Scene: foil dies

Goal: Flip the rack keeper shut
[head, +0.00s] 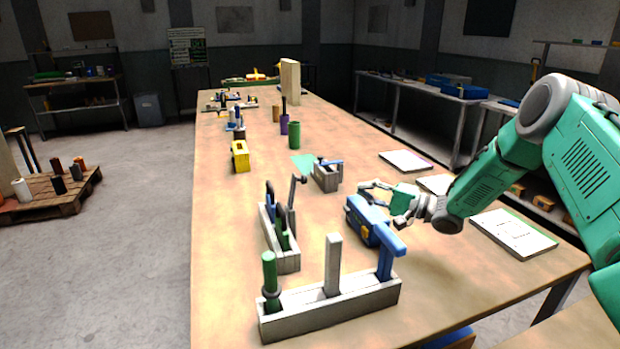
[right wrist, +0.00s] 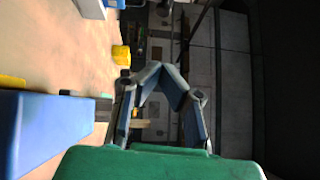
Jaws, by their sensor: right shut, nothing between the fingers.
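A grey rack (head: 330,308) stands at the near end of the table. It holds a green-handled piece (head: 269,275), has a grey upright post (head: 333,265) in the middle, and a blue bar with a flat top (head: 386,257) stands up at its right end. I cannot tell for certain which part is the keeper. My right gripper (head: 364,192) is shut and empty, above the table just beyond a blue and yellow block (head: 370,219). In the right wrist view its fingers (right wrist: 162,75) meet at the tips, with a blue block (right wrist: 45,130) at left. My left gripper is not in view.
A second grey rack (head: 279,247) with dark and green tools stands behind the front one. A small grey holder (head: 327,178) with a blue handle stands further back. Green (head: 294,136) and yellow (head: 240,156) pieces stand beyond. White sheets (head: 513,234) lie along the right edge.

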